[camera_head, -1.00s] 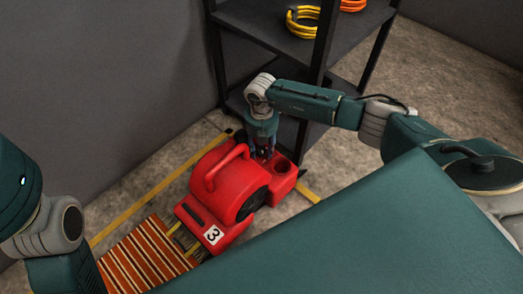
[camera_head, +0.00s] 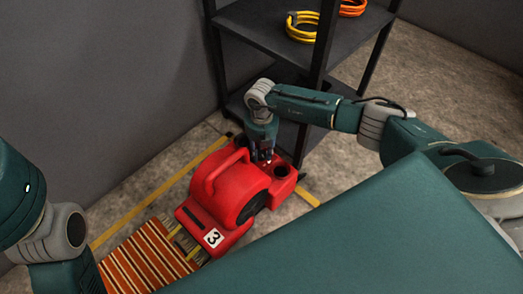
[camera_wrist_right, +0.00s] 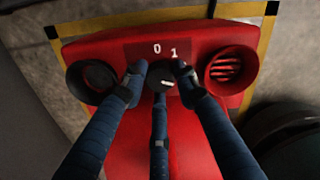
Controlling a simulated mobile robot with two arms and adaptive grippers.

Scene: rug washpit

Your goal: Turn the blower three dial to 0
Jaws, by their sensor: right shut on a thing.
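Blower three, a red blower (camera_head: 232,190) marked with a "3", stands on the floor in the head view. Its dial (camera_wrist_right: 166,84) is a small dark knob on the red top, between two round openings, in the right wrist view. The dial's short white mark points to the right, and the figures 0 and 1 are printed above it. My right gripper (camera_head: 264,158) reaches down onto the blower's far end. In the right wrist view its fingers (camera_wrist_right: 158,76) are closed around the dial, partly hiding it. My left gripper is out of view.
A dark shelf rack (camera_head: 318,75) with yellow and orange coiled cables stands close behind my right arm. A striped rug (camera_head: 150,258) lies at the blower's near left. Yellow tape (camera_head: 165,190) marks the floor, and a grey wall rises at left.

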